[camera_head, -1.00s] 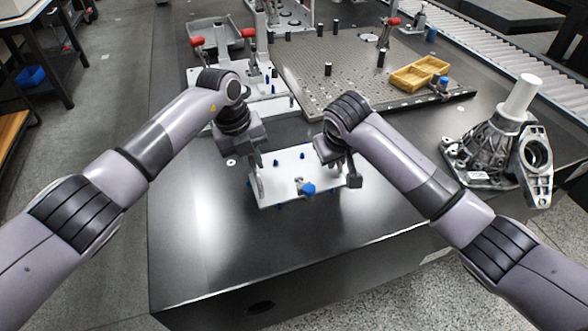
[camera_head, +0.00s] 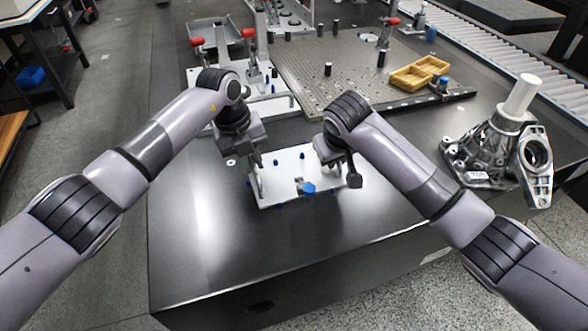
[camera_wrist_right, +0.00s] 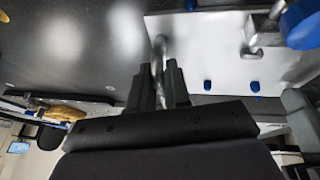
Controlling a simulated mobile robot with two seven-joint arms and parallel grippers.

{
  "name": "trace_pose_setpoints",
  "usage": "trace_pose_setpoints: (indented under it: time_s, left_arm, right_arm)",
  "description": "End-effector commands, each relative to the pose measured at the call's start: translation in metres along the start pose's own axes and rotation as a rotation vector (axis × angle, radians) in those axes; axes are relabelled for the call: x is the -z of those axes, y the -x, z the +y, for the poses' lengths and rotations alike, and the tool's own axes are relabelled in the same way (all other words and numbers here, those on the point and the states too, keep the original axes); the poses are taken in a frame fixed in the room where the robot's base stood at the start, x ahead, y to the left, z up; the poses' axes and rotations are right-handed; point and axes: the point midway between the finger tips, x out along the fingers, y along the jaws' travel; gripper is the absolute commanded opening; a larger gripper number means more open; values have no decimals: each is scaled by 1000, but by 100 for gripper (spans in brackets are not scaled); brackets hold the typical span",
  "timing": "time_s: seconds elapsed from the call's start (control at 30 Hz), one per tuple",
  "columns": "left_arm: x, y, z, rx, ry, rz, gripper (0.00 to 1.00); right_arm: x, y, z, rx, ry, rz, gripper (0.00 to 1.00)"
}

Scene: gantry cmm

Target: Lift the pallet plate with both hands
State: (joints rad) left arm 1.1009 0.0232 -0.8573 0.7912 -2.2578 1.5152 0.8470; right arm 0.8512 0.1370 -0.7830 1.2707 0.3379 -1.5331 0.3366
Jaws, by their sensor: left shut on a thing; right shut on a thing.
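The pallet plate (camera_head: 285,190) is a white rectangular plate with blue pins and a blue knob, at the middle of the dark table in the head view. My left gripper (camera_head: 257,180) is shut on the plate's left end. My right gripper (camera_head: 350,172) is at its right end. In the right wrist view, the right gripper's fingers (camera_wrist_right: 160,85) are shut on a metal handle (camera_wrist_right: 158,55) at the edge of the white plate (camera_wrist_right: 200,55). I cannot tell whether the plate touches the table. The left fingertips are partly hidden.
A perforated fixture plate (camera_head: 330,75) with black posts and a yellow tray (camera_head: 418,74) lies behind. A white fixture with red-handled clamps (camera_head: 249,33) stands at the back left. A grey metal casting (camera_head: 485,150) stands at the right. The table's front left is bare.

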Motion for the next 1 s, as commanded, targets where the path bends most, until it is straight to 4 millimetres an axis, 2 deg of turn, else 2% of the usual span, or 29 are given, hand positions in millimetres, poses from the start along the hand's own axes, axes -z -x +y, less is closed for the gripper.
trace_pose_setpoints:
  time_s: [0.47, 1.0]
  left_arm:
    - [-2, 11, -2, 2, 0, -5, 0]
    - [-2, 48, -9, 1, 0, -6, 0]
  right_arm:
    - [5, 10, 2, -1, 3, 3, 0]
    - [18, 44, 10, -1, 3, 1, 0]
